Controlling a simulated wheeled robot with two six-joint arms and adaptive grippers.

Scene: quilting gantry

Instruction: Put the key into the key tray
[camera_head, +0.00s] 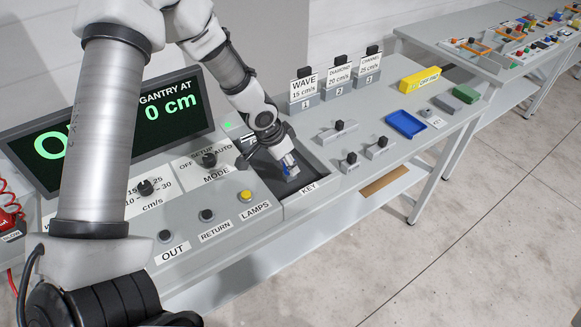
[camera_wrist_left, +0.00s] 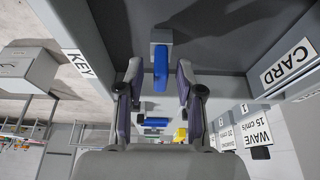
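The key (camera_wrist_left: 161,68) shows in the left wrist view as a blue piece joined to a small grey block. It is in the dark, sunken key tray (camera_wrist_left: 225,30), whose front edge bears a KEY label. In the head view the tray (camera_head: 318,168) is at the right end of the control console. My left gripper (camera_head: 286,172) points down into it and hides most of the key. In the wrist view the fingers of my left gripper (camera_wrist_left: 160,85) stand apart on either side of the blue piece, with gaps on both sides. My right gripper is not in view.
A console with knobs, buttons and a screen (camera_head: 110,130) lies left of the tray. Labelled card blocks (camera_head: 337,88) stand behind it. Small knobbed pieces (camera_head: 338,131), a blue tray (camera_head: 405,124) and a yellow block (camera_head: 420,79) sit on the bench to the right.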

